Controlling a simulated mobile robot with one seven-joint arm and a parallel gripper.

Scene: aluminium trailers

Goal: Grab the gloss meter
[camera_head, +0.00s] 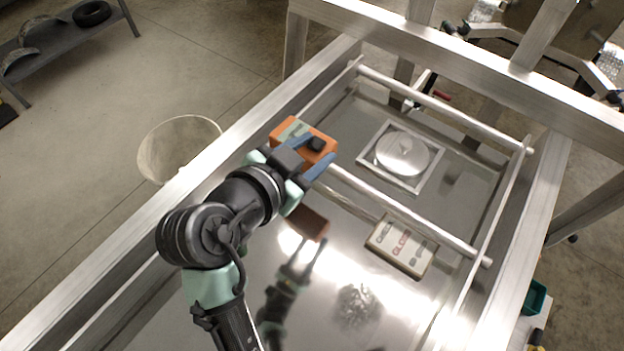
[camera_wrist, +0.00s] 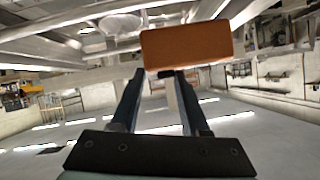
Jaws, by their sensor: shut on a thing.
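The gloss meter appears to be the orange box-shaped device (camera_head: 284,128) with a grey-green panel and a black part on top. The device is above the shiny metal sheet, and a dark orange reflection shows below. In the wrist view, the plain orange face of the gloss meter (camera_wrist: 186,46) is at the tips of my gripper (camera_wrist: 158,76). The exact contact of the fingers is partly hidden.
A square plate with a round disc (camera_head: 402,155) lies behind. Metal rails (camera_head: 420,219) cross the sheet inside an aluminium frame (camera_head: 240,150). A round bin (camera_head: 178,148) stands left.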

